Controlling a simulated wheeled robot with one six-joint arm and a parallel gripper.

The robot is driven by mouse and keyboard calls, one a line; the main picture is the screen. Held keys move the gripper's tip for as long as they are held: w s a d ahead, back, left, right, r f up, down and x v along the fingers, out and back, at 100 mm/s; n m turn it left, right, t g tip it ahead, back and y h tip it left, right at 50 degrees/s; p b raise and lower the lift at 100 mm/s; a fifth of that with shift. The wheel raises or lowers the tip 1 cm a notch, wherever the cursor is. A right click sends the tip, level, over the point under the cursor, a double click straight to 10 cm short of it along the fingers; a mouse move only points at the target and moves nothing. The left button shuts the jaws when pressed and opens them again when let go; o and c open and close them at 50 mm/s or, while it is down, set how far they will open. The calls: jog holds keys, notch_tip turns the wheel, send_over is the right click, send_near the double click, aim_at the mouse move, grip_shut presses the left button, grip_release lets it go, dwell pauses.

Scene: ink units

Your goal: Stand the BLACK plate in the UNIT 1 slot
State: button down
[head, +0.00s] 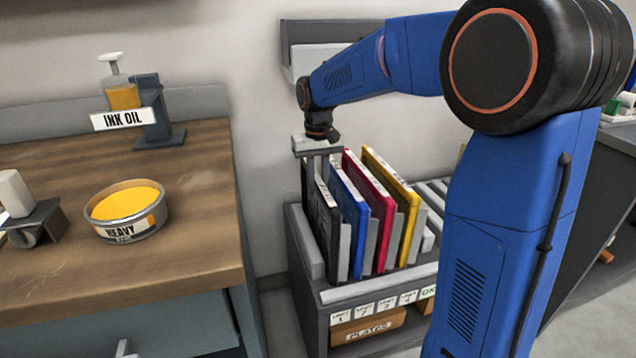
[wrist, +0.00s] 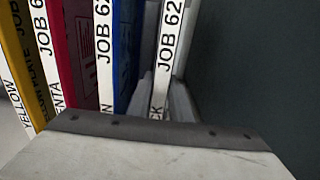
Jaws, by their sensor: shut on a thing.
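The black plate (head: 322,225) stands upright at the left end of the rack (head: 310,318), in line with the UNIT 1 label (head: 340,318). Its white edge strip (wrist: 168,50) shows in the wrist view. My gripper (head: 318,165) is above the rack and shut on the black plate's upper edge. In the wrist view, my gripper's fingers (wrist: 163,98) lie on both sides of the strip. The plate's lower edge and the slot bottom are hidden, so I cannot tell if it is fully seated.
Blue (head: 350,212), red (head: 376,210) and yellow (head: 397,200) plates stand close to the right of the black one. A wooden bench (head: 150,255) at left carries a yellow ink tin (head: 128,215) and an ink oil bottle (head: 122,93). A gap separates bench and rack.

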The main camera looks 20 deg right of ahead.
jog(key=shift+f, duration=0.1)
jog(key=c, duration=1.5)
grip_release()
jog(key=shift+c, duration=0.2)
notch_tip(320, 180, up, 17)
jog(key=shift+r, duration=0.2)
jog(key=shift+r, duration=2.5)
